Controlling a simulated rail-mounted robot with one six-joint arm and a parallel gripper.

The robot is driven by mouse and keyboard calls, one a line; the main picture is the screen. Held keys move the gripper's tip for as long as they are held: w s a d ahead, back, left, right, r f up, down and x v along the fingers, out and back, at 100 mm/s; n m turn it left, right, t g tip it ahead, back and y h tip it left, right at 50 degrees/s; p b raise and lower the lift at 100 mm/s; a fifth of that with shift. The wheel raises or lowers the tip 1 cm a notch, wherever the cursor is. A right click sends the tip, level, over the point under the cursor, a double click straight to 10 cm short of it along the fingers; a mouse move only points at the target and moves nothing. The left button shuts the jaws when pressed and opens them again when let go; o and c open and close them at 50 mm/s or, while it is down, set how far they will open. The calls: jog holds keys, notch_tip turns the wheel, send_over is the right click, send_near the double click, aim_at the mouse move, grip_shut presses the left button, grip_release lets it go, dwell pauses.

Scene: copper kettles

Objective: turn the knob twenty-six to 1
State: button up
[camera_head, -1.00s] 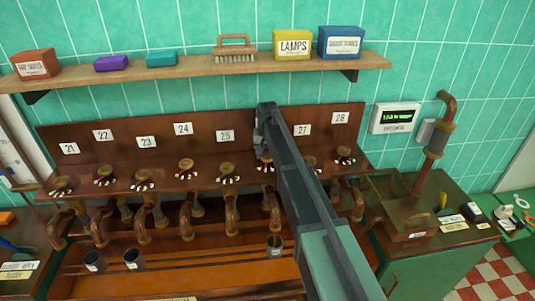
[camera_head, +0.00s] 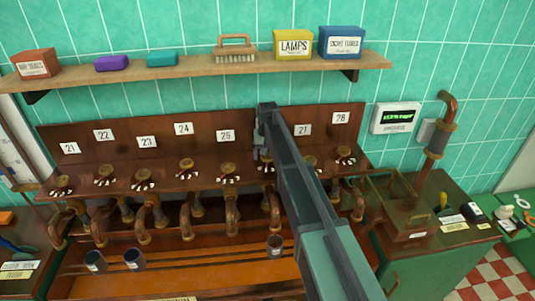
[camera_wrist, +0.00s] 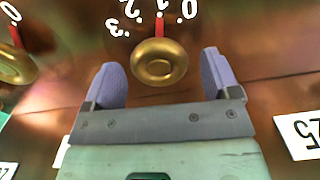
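The brass knob twenty-six (camera_wrist: 159,62) faces me in the middle of the wrist view, its red pointer in line with the numeral 1. The numerals 3, 2, 1 and 0 run left to right around it. My gripper (camera_wrist: 160,59) is open, with one purple finger on each side of the knob and a visible gap to it on both sides. In the head view my gripper (camera_head: 263,152) is at the panel, and my arm hides the 26 plate and much of this knob.
A neighbouring knob (camera_wrist: 14,64) with its pointer at 0 stands left in the wrist view. The 25 plate (camera_wrist: 300,135) appears upside down at right. Copper pipes (camera_head: 232,212) run below the row of knobs; a loaded shelf (camera_head: 190,68) is above.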

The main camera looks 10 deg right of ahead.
notch_tip(320, 180, up, 11)
jog(key=p, duration=1)
jog(key=shift+p, duration=0.4)
jog(key=shift+f, duration=0.1)
jog(key=shift+s, duration=0.1)
jog(key=s+f+b, duration=0.6)
jog(key=s, duration=0.5)
jog(key=s+f+n+b, duration=0.1)
jog(key=s+f+b, duration=0.5)
jog(key=s, duration=0.6)
jog(key=s+f+b, duration=0.6)
jog(key=s, duration=0.5)
jog(key=shift+s+f+n, duration=0.25)
jog(key=shift+s+n, duration=0.05)
jog(key=shift+s, duration=0.05)
